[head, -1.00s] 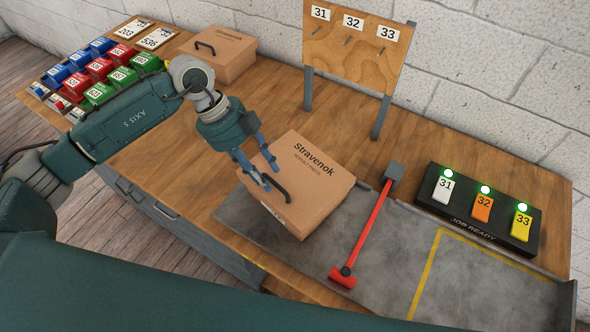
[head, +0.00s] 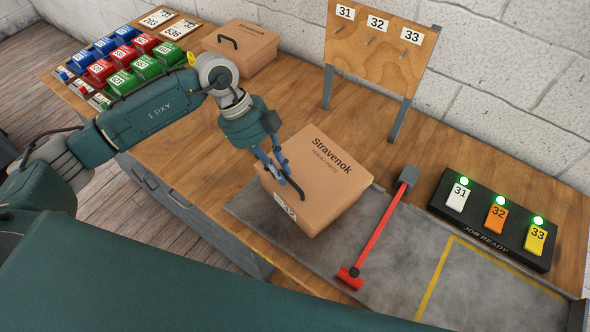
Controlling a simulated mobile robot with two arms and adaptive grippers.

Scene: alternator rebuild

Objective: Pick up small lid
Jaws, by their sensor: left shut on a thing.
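A brown box-shaped cover marked "Stravenok" (head: 327,168), which I take for the small lid, sits at the left end of the grey mat. It has a dark curved handle (head: 292,186) on its left side and a white label low on its front. My left gripper (head: 281,172) has its blue fingers shut on this handle. The fingers hide part of the handle. The lid shows no clear gap beneath it. My right gripper is not in view.
A black "job ready" block (head: 485,237) with tags stands farther right. Behind are a hook board (head: 375,50) and another brown box (head: 240,48). Coloured bins (head: 118,82) stand far left.

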